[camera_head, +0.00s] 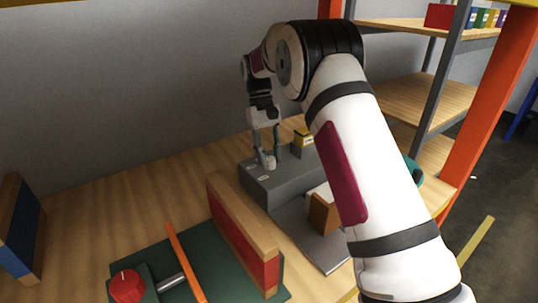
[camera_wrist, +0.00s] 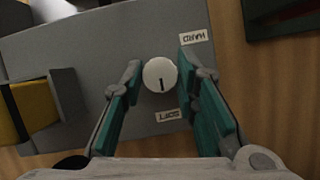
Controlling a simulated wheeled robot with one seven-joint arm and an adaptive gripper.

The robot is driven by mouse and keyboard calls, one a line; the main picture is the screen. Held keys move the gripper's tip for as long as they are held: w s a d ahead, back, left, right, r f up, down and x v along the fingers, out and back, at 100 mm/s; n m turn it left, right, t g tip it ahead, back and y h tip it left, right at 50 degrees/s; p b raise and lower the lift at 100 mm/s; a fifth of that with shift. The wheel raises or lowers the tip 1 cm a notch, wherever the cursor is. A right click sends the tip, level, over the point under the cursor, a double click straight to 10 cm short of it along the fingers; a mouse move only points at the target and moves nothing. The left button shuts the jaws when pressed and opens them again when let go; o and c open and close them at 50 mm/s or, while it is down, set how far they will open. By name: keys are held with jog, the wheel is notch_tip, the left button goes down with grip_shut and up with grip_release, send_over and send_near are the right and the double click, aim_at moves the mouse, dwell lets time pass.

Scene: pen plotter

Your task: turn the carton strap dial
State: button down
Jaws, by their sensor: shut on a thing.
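The dial (camera_wrist: 160,75) is a round, pale knob on top of a grey machine (camera_wrist: 100,35), seen in the wrist view. Its short black mark lies below the knob's centre and points down the picture, toward the SOFT label (camera_wrist: 167,116). The HARD label (camera_wrist: 194,37) is up and to the right of the knob. My gripper (camera_wrist: 161,70) is shut on the dial, one fingertip on each side.
A yellow box (camera_head: 303,137) stands by the grey machine. In front, a green board (camera_head: 215,260) carries a red knob (camera_head: 127,286), an orange bar (camera_head: 186,263) and an upright red-and-wood block (camera_head: 243,235). A blue-and-wood block (camera_head: 22,230) is far left. Shelves (camera_head: 430,100) rise at right.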

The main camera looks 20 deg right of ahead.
jog(key=c, duration=1.2)
grip_release()
jog(key=shift+c, duration=0.2)
jog(key=shift+r, duration=0.1)
jog(key=v, duration=0.7)
jog(key=shift+r, duration=0.1)
